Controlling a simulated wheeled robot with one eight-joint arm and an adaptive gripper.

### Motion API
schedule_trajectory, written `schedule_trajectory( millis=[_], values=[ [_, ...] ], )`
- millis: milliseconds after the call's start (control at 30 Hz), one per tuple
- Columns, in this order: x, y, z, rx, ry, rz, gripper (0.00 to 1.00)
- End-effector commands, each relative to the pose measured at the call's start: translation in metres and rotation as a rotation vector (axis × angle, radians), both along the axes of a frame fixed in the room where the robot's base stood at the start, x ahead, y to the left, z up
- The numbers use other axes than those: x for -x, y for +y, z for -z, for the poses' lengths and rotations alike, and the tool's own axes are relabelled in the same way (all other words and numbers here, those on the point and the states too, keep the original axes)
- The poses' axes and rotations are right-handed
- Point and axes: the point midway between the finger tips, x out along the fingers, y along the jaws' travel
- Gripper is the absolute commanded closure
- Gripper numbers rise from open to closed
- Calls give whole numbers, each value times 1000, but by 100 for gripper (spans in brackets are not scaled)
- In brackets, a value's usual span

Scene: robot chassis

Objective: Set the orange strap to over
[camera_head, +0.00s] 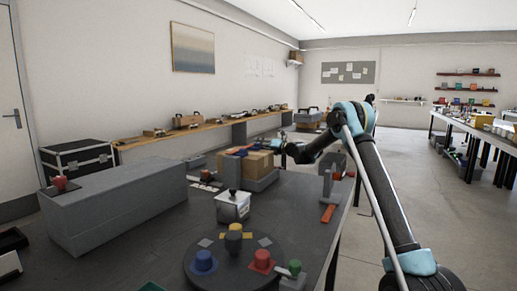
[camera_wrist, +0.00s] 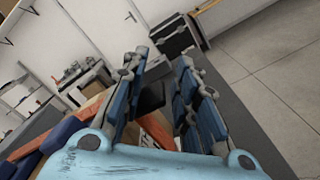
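A cardboard box (camera_head: 258,164) sits in a grey holder (camera_head: 266,184) at the middle of the bench in the head view. Blue and orange-red bands lie at its top left; they are small there. In the wrist view an orange band (camera_wrist: 28,147) runs at the lower left beside dark blue bands; which one is the orange strap I cannot be sure. My gripper (camera_head: 281,148) is close to the box's top right. The gripper's base hides part of the box.
A grey block (camera_head: 120,208) with a red knob stands left. A white canister (camera_head: 233,206) and a round base with coloured knobs (camera_head: 235,262) stand in front. A flat orange piece (camera_head: 328,213) lies by a grey upright (camera_head: 328,180) at right. Bench between is bare.

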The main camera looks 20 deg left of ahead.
Motion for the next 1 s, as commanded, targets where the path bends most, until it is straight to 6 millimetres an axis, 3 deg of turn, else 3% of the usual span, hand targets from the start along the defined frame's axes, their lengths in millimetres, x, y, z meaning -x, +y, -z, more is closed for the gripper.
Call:
schedule_trajectory(
  millis=[33, 200, 433, 600, 1000],
  values=[
    [14, -17, 13, 23, -18, -26, 72],
    [12, -60, 10, 19, -16, -10, 72],
    [16, -97, 8, 11, -8, -4, 72],
    [19, -111, 6, 8, -6, -4, 72],
    [21, -114, 6, 5, -4, -6, 72]
  ],
)
